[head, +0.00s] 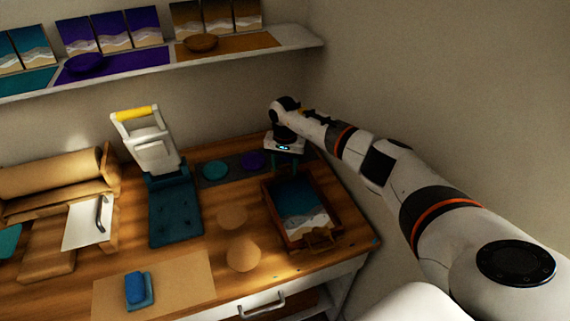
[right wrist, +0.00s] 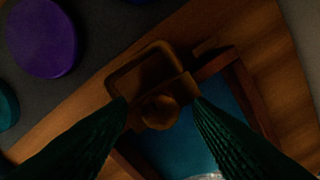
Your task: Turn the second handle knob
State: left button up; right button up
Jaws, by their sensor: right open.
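A wooden framed tray (head: 333,214) with a blue, sandy and white seascape lies on the right of the wooden table. A tan handle (head: 319,238) is on its near end. My right gripper (head: 285,163) is over the tray's far end, pointing down. In the right wrist view, its two teal fingers (right wrist: 161,108) are open and apart. A round brown knob (right wrist: 160,112) shows between them, on a wooden handle bracket (right wrist: 145,68) at the tray's edge (right wrist: 252,92). I cannot tell whether the fingers touch the knob. My left gripper is not in view.
Purple (head: 253,160) and teal (head: 215,169) discs lie on a grey mat left of my gripper. A teal press with a yellow-handled lid (head: 154,150) stands further left. Two tan discs (head: 243,255) lie left of the tray. The wall is close on the right.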

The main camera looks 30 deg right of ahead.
jog(key=c, duration=1)
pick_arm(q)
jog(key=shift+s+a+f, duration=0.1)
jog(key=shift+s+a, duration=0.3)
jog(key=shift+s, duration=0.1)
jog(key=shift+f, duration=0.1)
